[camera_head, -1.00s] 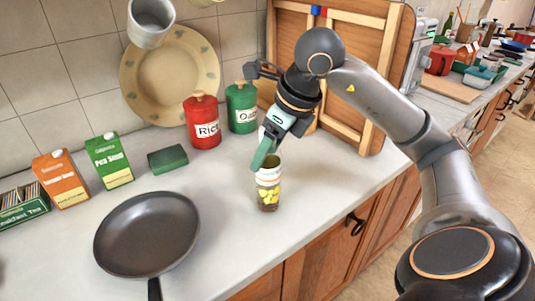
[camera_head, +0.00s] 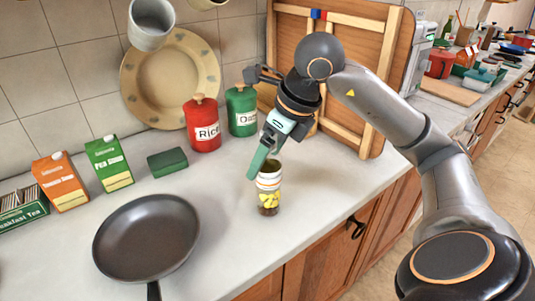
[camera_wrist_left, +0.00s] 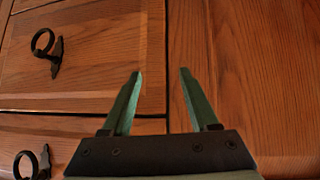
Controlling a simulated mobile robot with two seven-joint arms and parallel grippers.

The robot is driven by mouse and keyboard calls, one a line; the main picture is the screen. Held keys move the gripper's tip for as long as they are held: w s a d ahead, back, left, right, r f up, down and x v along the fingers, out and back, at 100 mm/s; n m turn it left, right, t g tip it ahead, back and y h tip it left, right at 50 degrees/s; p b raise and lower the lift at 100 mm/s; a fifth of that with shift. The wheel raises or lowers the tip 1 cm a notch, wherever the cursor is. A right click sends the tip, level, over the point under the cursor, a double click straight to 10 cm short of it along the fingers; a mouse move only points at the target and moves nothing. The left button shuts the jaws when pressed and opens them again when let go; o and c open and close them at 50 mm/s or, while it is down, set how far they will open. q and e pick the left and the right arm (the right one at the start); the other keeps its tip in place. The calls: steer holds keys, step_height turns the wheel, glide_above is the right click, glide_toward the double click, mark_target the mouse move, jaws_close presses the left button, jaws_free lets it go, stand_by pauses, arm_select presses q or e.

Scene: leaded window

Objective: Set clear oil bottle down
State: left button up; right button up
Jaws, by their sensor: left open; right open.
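A small clear bottle (camera_head: 268,198) with a pale upper part and yellow pieces inside stands upright on the counter (camera_head: 225,215). My right gripper (camera_head: 264,164) is open at the bottle's top and reaches down from behind it. One green finger lies along the bottle's upper left side; the other is mostly hidden. I cannot tell whether a finger touches the bottle. My left gripper (camera_wrist_left: 160,73) is open and empty in the left wrist view, in front of wooden cabinet fronts.
A dark frying pan (camera_head: 147,237) lies left of the bottle. A green block (camera_head: 167,161), a red Rice canister (camera_head: 202,125) and a green canister (camera_head: 241,110) stand behind. A wooden frame (camera_head: 352,80) leans at the back. The counter's front edge is close to the bottle.

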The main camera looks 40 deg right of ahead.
arm_select(q)
steer(key=r+p, duration=0.1)
steer(key=s+a+r+p, duration=0.1)
steer(key=p, duration=0.1)
steer(key=shift+a+r, duration=0.15)
steer(key=shift+a, duration=0.15)
arm_select(e)
steer(key=v, duration=1.2)
steer(key=shift+r, duration=0.1)
